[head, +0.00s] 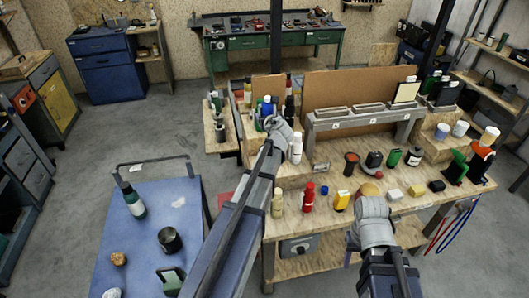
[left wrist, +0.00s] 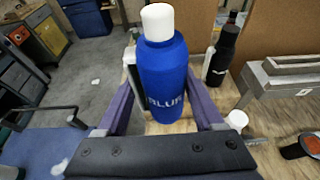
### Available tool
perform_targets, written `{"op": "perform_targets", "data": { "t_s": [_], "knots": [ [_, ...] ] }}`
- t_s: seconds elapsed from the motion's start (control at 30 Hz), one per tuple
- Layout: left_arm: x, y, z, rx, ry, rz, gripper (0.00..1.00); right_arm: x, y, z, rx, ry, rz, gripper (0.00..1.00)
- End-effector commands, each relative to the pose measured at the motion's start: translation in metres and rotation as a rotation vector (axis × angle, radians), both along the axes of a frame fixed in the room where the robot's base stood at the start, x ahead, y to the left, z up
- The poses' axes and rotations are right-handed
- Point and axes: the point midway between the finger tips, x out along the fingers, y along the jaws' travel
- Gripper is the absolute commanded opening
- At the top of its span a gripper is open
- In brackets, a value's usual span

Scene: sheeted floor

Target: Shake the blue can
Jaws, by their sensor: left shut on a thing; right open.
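The blue can (left wrist: 166,75) has a white cap and lettering that reads BLUE. It stands upright in the left wrist view, between the fingers of my left gripper (left wrist: 160,108), which is shut on it. In the head view, the left gripper (head: 272,122) is at the raised back left part of the bench, and the can's blue body (head: 266,107) shows just behind it, partly hidden. I cannot tell whether the can's base touches the wood. My right gripper (head: 370,193) is open over the front of the bench, by a round yellowish thing.
A white bottle (head: 297,148) stands right of my left gripper; a dark bottle (left wrist: 221,55) stands behind the can. A red bottle (head: 308,197), yellow item (head: 342,201) and several small things crowd the bench front. A blue cart (head: 150,240) stands left.

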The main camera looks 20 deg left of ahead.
Motion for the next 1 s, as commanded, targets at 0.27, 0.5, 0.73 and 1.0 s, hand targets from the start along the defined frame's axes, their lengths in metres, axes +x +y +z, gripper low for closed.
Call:
{"op": "perform_targets", "data": {
  "t_s": [0.27, 0.5, 0.73, 1.0],
  "knots": [
    [0.000, 0.000, -0.040, 0.001, -0.001, 0.000, 0.49, 0.000, 0.000, -0.040, -0.001, 0.000, 0.006, 0.50],
    [0.000, 0.000, -0.073, 0.001, -0.001, 0.000, 0.49, 0.000, 0.000, -0.074, -0.001, 0.000, 0.005, 0.50],
    [0.000, 0.000, -0.066, 0.001, -0.001, 0.000, 0.49, 0.000, 0.000, -0.066, -0.001, 0.000, 0.005, 0.50],
    [0.000, 0.000, -0.024, 0.001, -0.001, 0.000, 0.49, 0.000, 0.000, -0.024, -0.001, 0.000, 0.006, 0.50]
  ]
}}
